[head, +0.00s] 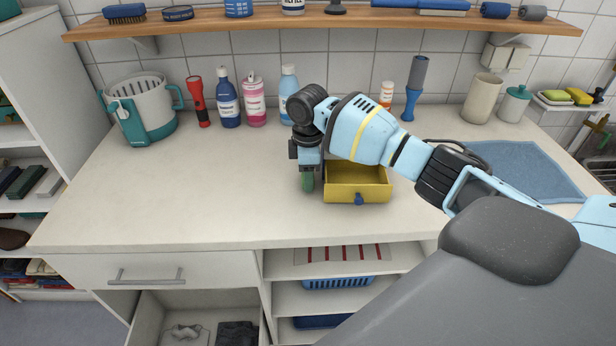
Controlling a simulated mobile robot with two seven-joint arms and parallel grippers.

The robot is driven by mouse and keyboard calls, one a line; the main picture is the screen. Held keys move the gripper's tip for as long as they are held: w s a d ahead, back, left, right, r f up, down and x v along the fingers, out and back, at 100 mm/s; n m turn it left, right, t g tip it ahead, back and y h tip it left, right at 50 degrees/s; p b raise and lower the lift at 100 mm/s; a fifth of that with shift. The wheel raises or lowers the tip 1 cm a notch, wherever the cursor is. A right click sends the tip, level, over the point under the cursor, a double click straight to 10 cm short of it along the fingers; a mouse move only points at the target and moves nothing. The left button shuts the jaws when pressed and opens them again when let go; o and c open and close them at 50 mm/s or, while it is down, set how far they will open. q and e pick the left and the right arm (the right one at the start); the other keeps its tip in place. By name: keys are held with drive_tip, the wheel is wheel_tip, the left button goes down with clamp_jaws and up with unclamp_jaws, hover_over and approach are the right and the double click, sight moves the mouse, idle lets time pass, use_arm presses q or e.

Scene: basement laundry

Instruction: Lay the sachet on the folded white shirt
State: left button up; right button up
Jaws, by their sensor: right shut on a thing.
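My right gripper (307,168) reaches in from the right and points down over the middle of the counter. It is shut on a small green thing (308,183), just left of a yellow open-topped drawer box. The green thing is mostly hidden by the gripper, so I cannot tell whether it is the sachet. I cannot make out a folded white shirt. An open drawer (146,318) below the counter shows a pale grey item (186,332) and a dark folded cloth (238,333). My left gripper is not in view.
The yellow box (357,190) has a blue knob in front. Several bottles, a red flashlight (198,102) and a teal-and-white basket (143,112) line the back wall. A blue mat (530,168) lies right. The counter's left half is clear.

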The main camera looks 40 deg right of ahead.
wheel_tip(320, 180, up, 10)
idle(0.4)
